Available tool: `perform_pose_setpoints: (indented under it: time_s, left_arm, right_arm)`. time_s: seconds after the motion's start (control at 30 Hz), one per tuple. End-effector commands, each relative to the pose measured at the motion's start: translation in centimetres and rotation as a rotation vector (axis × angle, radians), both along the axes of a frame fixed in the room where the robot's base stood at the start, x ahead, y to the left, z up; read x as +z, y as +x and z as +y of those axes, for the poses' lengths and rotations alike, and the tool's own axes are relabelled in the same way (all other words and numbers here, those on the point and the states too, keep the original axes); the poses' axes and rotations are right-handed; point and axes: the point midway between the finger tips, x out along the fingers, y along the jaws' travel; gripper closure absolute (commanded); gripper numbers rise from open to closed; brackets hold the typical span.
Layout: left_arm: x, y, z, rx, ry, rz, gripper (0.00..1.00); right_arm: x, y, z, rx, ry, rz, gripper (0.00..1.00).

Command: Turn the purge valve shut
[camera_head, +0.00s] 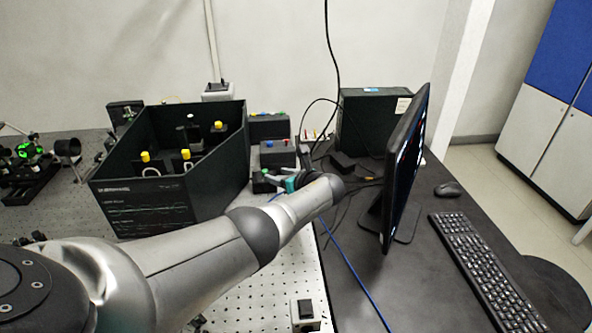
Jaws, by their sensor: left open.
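My left arm reaches from the lower left across the bench. Its gripper (304,162) is a small dark shape past the wrist, beside the small boxes right of the large black enclosure. The jaws are open, but the fingers are hard to make out against the dark cables. A small teal part (291,184) shows just left of the gripper; I cannot tell whether it belongs to the purge valve. I cannot clearly pick out the valve or its handle; the wrist may hide it. My right gripper is not in view.
The black open-topped enclosure (150,205) with yellow-capped parts stands left of the gripper. The monitor (405,165) stands close on the right. A blue hose (352,268) runs along the dark desk towards the front. Keyboard (485,270) and mouse (448,189) lie further right.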

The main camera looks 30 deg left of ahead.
Motion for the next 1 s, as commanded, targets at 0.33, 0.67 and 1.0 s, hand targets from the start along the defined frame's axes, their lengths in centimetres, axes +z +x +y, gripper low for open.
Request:
perform_pose_setpoints:
  time_s: [0.33,0.67,1.0]
  left_arm:
    - [2.5,-1.8,-5.0,-0.003,0.0,0.0,0.46]
    - [3.2,-2.7,-7.4,0.001,-0.001,0.002,0.46]
    - [3.1,-2.7,-7.1,0.0,0.002,-0.001,0.46]
  right_arm:
    - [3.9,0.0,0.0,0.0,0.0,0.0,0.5]
    - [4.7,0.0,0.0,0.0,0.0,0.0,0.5]
    - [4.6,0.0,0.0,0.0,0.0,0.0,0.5]
